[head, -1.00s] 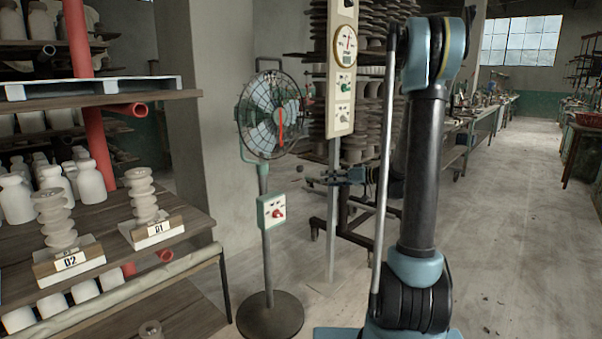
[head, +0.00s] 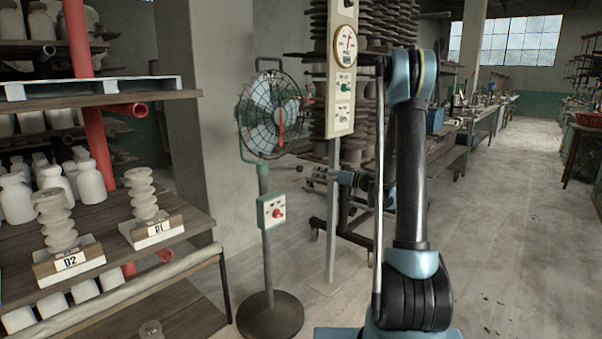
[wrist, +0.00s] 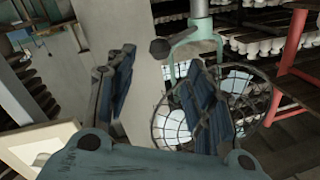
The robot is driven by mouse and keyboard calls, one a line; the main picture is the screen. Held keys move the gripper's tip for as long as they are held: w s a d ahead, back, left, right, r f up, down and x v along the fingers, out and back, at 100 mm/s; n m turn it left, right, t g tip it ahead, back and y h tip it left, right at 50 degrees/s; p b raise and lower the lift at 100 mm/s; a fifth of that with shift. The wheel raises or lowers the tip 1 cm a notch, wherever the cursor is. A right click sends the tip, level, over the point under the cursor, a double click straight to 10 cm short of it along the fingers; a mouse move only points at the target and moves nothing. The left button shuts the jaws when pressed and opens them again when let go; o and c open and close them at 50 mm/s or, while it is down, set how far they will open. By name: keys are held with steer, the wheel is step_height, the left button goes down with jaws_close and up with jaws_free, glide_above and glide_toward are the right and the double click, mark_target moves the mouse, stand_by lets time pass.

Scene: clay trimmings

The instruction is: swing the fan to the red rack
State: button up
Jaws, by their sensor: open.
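The fan (head: 268,112) has a round wire cage and a red pointer. It stands on a pole with a round dark base, left of my arm. A short handle ends in a dark knob (head: 300,168) below the cage on its right. My gripper (head: 318,173) is open, just right of the knob. In the wrist view the knob (wrist: 160,48) appears between my two fingers, apart from both. The fan cage (wrist: 250,100) is partly hidden there by the right finger. The red rack (head: 76,38) is at the far left, with red posts and shelves.
A switch box (head: 272,211) is on the fan's pole. A gauge panel (head: 342,75) on a post stands just behind my gripper. Shelves of pale insulators (head: 62,232) fill the left. A grey pillar (head: 200,120) is behind the fan. Open floor lies to the right.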

mark_target(301, 169)
steer(key=x, duration=1.1)
steer(key=shift+a, duration=0.15)
jaws_close()
steer(key=shift+d, duration=0.3)
